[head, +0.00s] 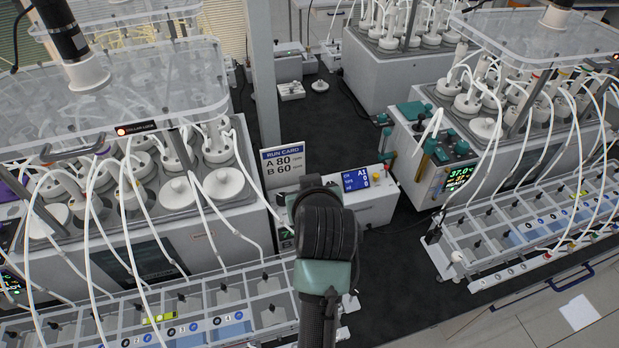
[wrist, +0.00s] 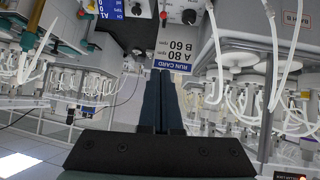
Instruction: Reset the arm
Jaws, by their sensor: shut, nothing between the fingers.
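My gripper shows in the wrist view with its two dark fingers (wrist: 161,72) together and nothing between them. In the head view my arm rises from the bottom middle and hides the gripper behind its wrist. The arm stands in front of a white controller box (head: 372,190) with a blue display, between the two reactor benches. A run card (head: 283,167) reading "A 80, B 60" stands just left of the arm. The card also shows upside down beyond the fingertips in the wrist view (wrist: 176,58).
A left reactor bath (head: 215,225) with bottles, tubes and a clear raised cover flanks the arm. A right reactor bath (head: 505,180) stands opposite, with a tray of clear compartments (head: 520,222) in front. The dark mat (head: 400,290) between them is partly clear.

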